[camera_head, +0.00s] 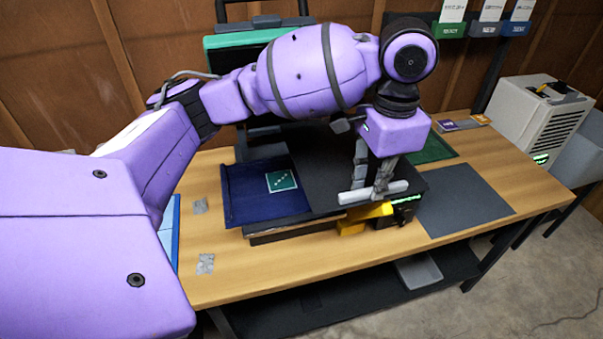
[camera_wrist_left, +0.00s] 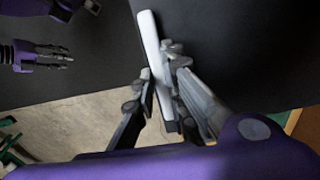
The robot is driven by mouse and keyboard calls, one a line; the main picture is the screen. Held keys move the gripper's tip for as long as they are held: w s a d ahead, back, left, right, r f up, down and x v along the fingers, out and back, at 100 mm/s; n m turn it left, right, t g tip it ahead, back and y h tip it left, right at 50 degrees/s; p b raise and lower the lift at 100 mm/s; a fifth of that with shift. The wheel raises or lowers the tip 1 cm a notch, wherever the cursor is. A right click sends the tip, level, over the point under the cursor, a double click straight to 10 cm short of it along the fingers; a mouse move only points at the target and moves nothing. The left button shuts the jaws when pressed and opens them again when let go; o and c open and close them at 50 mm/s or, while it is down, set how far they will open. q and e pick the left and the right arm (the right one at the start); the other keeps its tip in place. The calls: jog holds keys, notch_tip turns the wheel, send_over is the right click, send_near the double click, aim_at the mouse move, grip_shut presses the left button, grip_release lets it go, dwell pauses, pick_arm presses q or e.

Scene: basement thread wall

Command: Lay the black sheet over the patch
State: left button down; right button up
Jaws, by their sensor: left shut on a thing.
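The green square patch (camera_head: 281,181) with white marks lies on dark blue cloth (camera_head: 245,192) and shows uncovered. The black sheet (camera_head: 318,168) is just right of it and partly hidden behind my left arm. My left gripper (camera_head: 372,188) is shut on a pale bar (camera_head: 398,187) at the sheet's front edge. In the left wrist view, the fingers pinch this bar (camera_wrist_left: 150,45) beside the dark sheet (camera_wrist_left: 215,45). My right gripper (camera_wrist_left: 55,57) shows small at the left of that view, apart from the sheet; its opening is unclear.
A yellow part (camera_head: 370,211) sits below the bar at the stand's front. A grey mat (camera_head: 465,205) and a green mat (camera_head: 432,150) lie to the right on the wooden table (camera_head: 330,262). A white machine (camera_head: 537,115) stands at the far right.

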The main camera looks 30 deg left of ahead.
aim_at(324, 191)
pick_arm(q)
jog(key=shift+s+a+f, duration=0.15)
jog(key=shift+a+f, duration=0.05)
jog(key=shift+a, duration=0.25)
jog(key=s+a+f, duration=0.1)
jog(key=a, duration=0.1)
jog(key=s+a+f, duration=0.1)
jog(key=a, duration=0.2)
jog(key=s+a+f, duration=0.1)
jog(key=a, duration=0.1)
jog(key=shift+s+a+f, duration=0.15)
jog(key=shift+s+a, duration=0.05)
jog(key=shift+s, duration=0.1)
jog(key=s+a+f, duration=0.1)
jog(key=a+f, duration=0.3)
jog(key=f, duration=0.5)
jog(key=shift+s+a, duration=0.3)
jog(key=shift+a, duration=0.05)
pick_arm(e)
jog(key=shift+s+d+f, duration=0.15)
jog(key=shift+s+f, duration=0.05)
jog(key=shift+s, duration=0.3)
pick_arm(q)
jog(key=shift+f, duration=0.1)
pick_arm(e)
jog(key=shift+d, duration=0.1)
